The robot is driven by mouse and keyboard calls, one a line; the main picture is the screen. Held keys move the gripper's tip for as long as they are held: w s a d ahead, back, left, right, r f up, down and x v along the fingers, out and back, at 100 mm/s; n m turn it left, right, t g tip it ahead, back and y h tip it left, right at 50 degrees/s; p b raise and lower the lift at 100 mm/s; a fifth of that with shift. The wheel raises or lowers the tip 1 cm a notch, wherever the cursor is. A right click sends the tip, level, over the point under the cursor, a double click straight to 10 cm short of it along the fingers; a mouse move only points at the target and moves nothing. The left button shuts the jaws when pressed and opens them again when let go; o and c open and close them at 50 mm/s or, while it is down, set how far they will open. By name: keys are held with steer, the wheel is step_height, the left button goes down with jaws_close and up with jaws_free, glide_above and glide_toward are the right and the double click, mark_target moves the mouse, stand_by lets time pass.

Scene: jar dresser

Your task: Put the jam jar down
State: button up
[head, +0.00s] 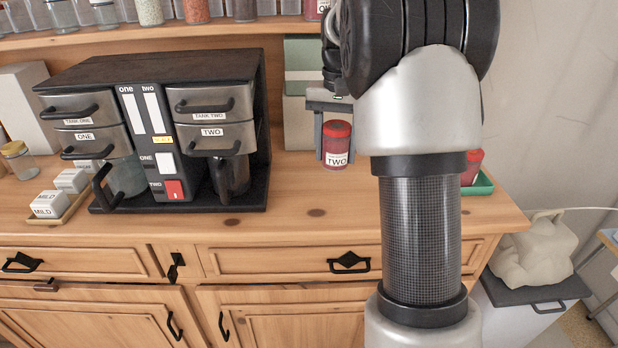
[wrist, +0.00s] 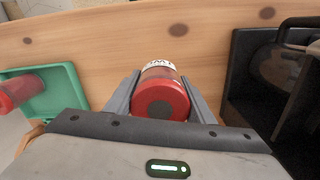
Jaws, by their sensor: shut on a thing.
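The jam jar (head: 337,145) has a red lid and a white label reading TWO. In the head view it is upright near the back of the wooden dresser top (head: 300,205), right of the coffee machine. My gripper (head: 336,152) is shut on it, one finger on each side. In the wrist view the jar's red lid (wrist: 161,97) faces the camera between the two fingers (wrist: 161,82). I cannot tell whether its base touches the wood.
A dark two-tank coffee machine (head: 155,130) stands to the left. A green tray (wrist: 58,88) with another red-lidded jar (wrist: 20,90) lies on the other side, partly behind my arm in the head view. A pale green box (head: 303,65) stands behind. The wood in front is clear.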

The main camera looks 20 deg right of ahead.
step_height(320, 180, down, 8)
steer(key=shift+f, duration=0.1)
stand_by(0.4)
steer(key=shift+f+b, duration=0.2)
steer(key=shift+b, duration=0.15)
steer(key=o, duration=1.4)
steer(key=shift+c, duration=0.2)
steer(key=shift+r, duration=0.1)
